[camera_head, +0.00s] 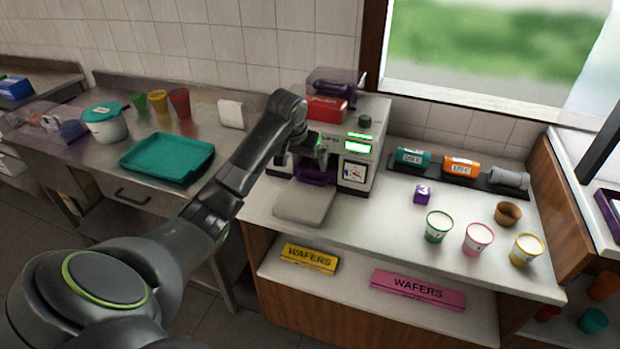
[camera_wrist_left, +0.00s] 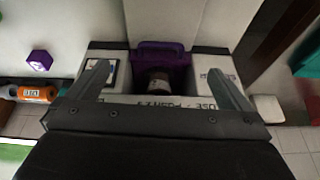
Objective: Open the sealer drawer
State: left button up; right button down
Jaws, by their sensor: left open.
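The sealer (camera_head: 368,140) is a white machine on the counter with lit green displays on its front. Its purple drawer (camera_head: 316,177) sits low in the front, partly hidden by my left gripper (camera_head: 303,157). In the left wrist view the purple drawer (camera_wrist_left: 160,49) has a handle-like outer edge and lies between two white blocks of the sealer, with a dark round item behind it. My left gripper (camera_wrist_left: 160,84) is open over the sealer front, one finger on each side of the drawer, with nothing between the fingers. My right gripper is not in view.
A grey plate (camera_head: 304,202) lies in front of the sealer. A purple cube (camera_head: 422,193) and filled cups (camera_head: 438,226) stand to the right. A teal tray (camera_head: 167,158) is on the left counter. Wafers boxes (camera_head: 418,289) lie on the shelf below.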

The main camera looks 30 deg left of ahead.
pick_arm(q)
notch_tip(320, 180, up, 3)
jog(key=w, duration=0.1)
jog(key=p, duration=0.2)
send_near(311, 181)
jog(key=x, duration=0.5)
jog(key=shift+f, duration=0.1)
jog(key=shift+b+x, duration=0.35)
jog(key=shift+x, duration=1)
